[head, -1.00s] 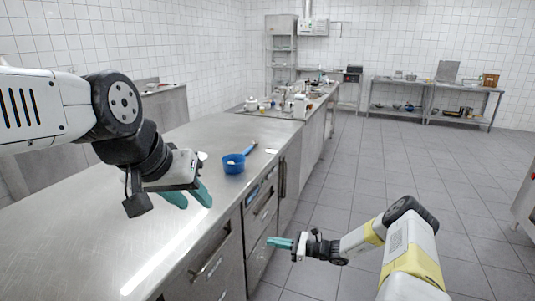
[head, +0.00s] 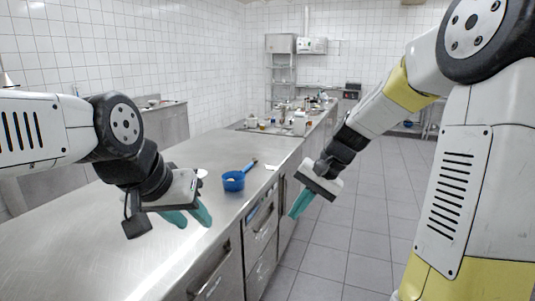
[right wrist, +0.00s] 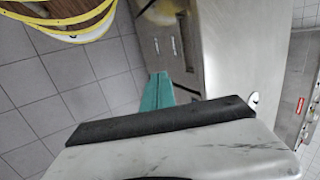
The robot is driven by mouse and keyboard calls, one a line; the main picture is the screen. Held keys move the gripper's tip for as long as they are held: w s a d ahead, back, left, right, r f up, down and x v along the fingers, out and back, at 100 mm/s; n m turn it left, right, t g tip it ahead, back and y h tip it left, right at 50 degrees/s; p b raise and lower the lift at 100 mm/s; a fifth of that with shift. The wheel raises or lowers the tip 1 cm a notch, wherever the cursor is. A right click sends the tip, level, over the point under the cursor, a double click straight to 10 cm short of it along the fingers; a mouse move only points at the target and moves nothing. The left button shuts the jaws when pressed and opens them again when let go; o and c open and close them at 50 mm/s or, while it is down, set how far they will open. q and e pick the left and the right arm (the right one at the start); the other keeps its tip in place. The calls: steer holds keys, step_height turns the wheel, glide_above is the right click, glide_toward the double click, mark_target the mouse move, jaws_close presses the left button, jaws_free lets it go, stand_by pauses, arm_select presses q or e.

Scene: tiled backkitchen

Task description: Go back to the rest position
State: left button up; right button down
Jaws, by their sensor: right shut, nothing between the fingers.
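My left gripper (head: 188,214) hangs over the near left part of the steel counter (head: 90,240). Its two teal fingers point down and stand apart, with nothing seen between them. My right gripper (head: 301,203) is in front of the counter's drawer side, over the floor. Its teal fingers are together and point down, with nothing in them. They also show in the right wrist view (right wrist: 157,91), partly hidden by the dark gripper edge. My right arm is raised and fills the right of the head view.
A blue pan (head: 233,183) with a blue handle stands on the counter, right of my left gripper. Drawers (head: 262,222) line the counter's front. Several small items and a shelf rack (head: 282,75) are farther back. The tiled floor (head: 350,225) is clear beside the counter.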

steer(key=s+d+r+n+t+h, duration=0.1)
steer(key=s+d+r+n+t, duration=0.1)
steer(key=s, duration=0.6)
steer(key=s+d+r+n+t+h, duration=0.2)
steer(key=s+d+r+t, duration=0.1)
steer(key=s+r, duration=0.3)
steer(key=shift+s+d+r+n+h, duration=0.3)
steer(key=shift+s+d, duration=0.5)
steer(key=shift+s, duration=0.35)
